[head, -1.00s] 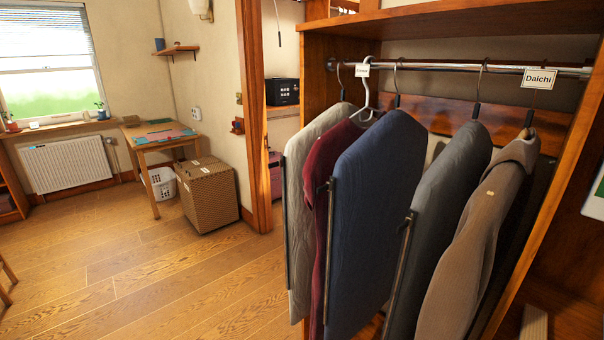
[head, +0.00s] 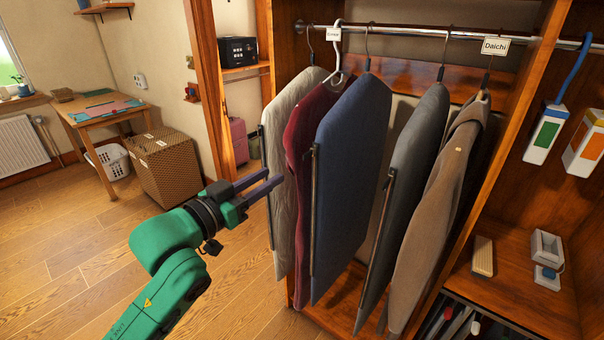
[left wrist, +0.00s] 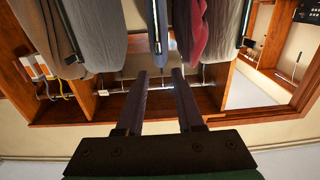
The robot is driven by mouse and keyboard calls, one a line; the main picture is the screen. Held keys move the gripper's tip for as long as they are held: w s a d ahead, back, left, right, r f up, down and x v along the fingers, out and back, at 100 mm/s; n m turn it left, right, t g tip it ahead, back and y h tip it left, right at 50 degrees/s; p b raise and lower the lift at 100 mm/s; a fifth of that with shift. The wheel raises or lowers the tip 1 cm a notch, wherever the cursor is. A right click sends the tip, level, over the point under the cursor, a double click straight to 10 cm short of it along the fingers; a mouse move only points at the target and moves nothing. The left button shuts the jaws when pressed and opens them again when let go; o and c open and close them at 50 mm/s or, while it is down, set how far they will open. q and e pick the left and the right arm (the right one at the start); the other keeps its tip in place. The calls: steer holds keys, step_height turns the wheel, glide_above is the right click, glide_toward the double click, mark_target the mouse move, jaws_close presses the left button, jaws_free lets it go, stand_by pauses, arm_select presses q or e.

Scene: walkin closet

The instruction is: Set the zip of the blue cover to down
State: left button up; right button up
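The blue cover (head: 352,170) hangs from the rail between a maroon garment (head: 305,150) and a dark grey cover (head: 410,170). Its zip (head: 313,215) is a dark vertical strip along the cover's left edge; I cannot make out the slider's position clearly. My left gripper (head: 274,186) is in front of the light grey cover and left of the blue one, with its fingers pointing right. In the left wrist view its fingers (left wrist: 159,74) are apart with nothing between them. The blue cover (left wrist: 172,25) shows beyond them. My right gripper is out of view.
A light grey cover (head: 280,205) and a brown coat (head: 440,210) hang on the same rail (head: 420,35). A wooden divider stands right of them, with shelves beyond. The wooden floor (head: 85,270) at the left is clear.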

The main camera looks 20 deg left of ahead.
mark_target(309, 154)
arm_select(q)
steer(key=p+x, duration=0.5)
steer(key=x, duration=0.6)
steer(key=shift+w+d, duration=0.15)
steer(key=shift+d, duration=0.15)
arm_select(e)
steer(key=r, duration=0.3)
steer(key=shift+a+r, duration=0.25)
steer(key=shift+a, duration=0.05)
arm_select(q)
jaws_close()
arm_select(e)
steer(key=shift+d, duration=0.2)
